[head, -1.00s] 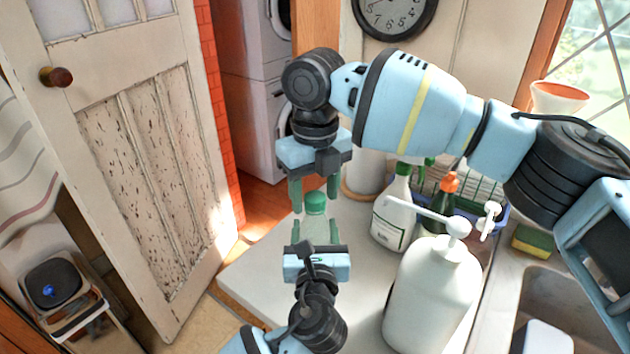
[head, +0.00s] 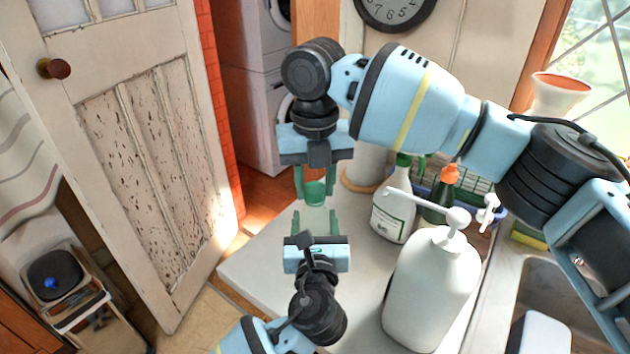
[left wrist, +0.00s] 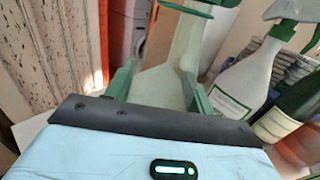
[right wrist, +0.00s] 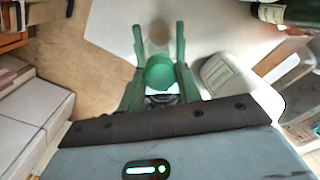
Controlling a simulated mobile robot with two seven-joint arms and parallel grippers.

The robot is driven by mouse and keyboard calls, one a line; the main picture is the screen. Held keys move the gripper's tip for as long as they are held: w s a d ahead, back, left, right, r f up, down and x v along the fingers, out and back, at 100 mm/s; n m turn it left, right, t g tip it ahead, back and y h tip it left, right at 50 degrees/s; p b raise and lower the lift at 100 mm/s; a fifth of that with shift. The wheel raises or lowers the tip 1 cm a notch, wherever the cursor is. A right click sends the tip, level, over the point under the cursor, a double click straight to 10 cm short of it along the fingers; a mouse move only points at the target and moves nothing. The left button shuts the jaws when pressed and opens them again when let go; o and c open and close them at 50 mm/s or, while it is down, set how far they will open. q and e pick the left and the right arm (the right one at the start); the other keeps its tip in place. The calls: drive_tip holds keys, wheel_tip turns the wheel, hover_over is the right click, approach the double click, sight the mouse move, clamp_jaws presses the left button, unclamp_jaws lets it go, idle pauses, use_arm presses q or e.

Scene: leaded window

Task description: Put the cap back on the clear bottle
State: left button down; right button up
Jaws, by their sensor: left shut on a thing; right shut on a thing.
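The clear bottle (head: 315,218) stands upright over the white counter, with my left gripper (head: 316,226) shut around its body from the front. In the left wrist view the bottle (left wrist: 165,85) narrows to a neck rising toward green parts at the top edge. The green cap (head: 315,193) is between the fingers of my right gripper (head: 315,190), which points down from above and is shut on it. The cap (right wrist: 160,73) also shows in the right wrist view. The cap is in line above the bottle; I cannot tell whether it is seated on the neck.
A large white pump bottle (head: 432,290) stands close on the right. A white spray bottle (head: 392,212) and a dark green bottle with an orange top (head: 441,200) stand behind it. The sink (head: 545,295) is at far right. The counter (head: 255,265) is clear at left.

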drive_tip(key=m, duration=0.6)
drive_tip(key=shift+m, duration=0.3)
drive_tip(key=m, duration=0.5)
drive_tip(key=o, duration=1.1)
drive_tip(key=shift+r, duration=2.2)
